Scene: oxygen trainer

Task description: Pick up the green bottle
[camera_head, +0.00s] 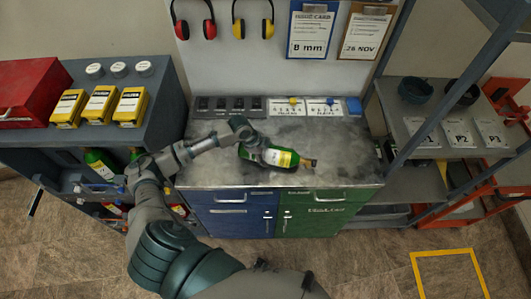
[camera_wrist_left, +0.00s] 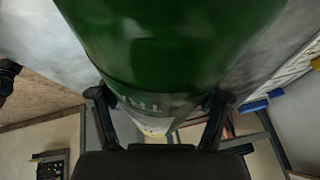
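The green bottle (camera_head: 266,155) has a pale label and a dark neck pointing right. In the head view it is tipped on its side over the grey worktop (camera_head: 335,150); I cannot tell whether it touches the surface. My left gripper (camera_head: 250,142) is at its base end. In the left wrist view the bottle (camera_wrist_left: 170,40) fills the space between the two fingers of the left gripper (camera_wrist_left: 160,115), which press against its sides near the label. My right gripper is not in view.
More green bottles (camera_head: 100,163) stand on the left shelf under yellow boxes (camera_head: 100,103) and a red case (camera_head: 30,88). Switches and small blocks (camera_head: 230,105) line the worktop's back. A grey shelf rack (camera_head: 440,130) stands at right. The worktop's right part is clear.

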